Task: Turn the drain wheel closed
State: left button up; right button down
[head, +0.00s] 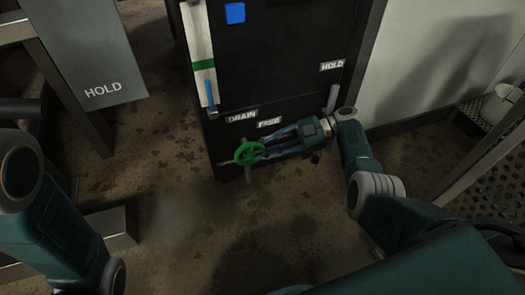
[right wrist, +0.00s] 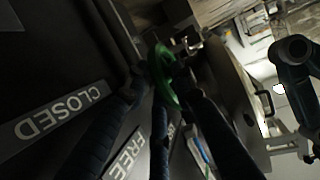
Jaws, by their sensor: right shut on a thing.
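The green drain wheel (head: 241,150) sits low on the front of the black cabinet, below the DRAIN label (head: 241,117). My right gripper (head: 260,151) reaches to it from the right and is shut on its rim. In the right wrist view the green wheel (right wrist: 164,74) shows between the dark fingers, which partly cover it. That view also shows a CLOSED label (right wrist: 58,110) and a FREE label (right wrist: 124,153) on the dark panel. My left gripper is outside the frames; only links of the left arm show.
The black cabinet (head: 285,60) carries a white gauge strip (head: 197,35) with a green band, a blue square (head: 235,13) and a HOLD label (head: 332,66). A grey HOLD panel (head: 95,60) stands at left. A mesh rack (head: 490,165) is at right.

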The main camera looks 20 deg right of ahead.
jog(key=shift+w+d+r, duration=0.1)
jog(key=shift+w+r, duration=0.15)
jog(key=shift+w, duration=0.1)
jog(key=c, duration=1.6)
grip_release()
jog(key=shift+f, duration=0.1)
jog(key=shift+s+f, duration=0.1)
jog(key=shift+s, duration=0.05)
jog(key=v, duration=1.2)
jog(key=shift+s, duration=0.15)
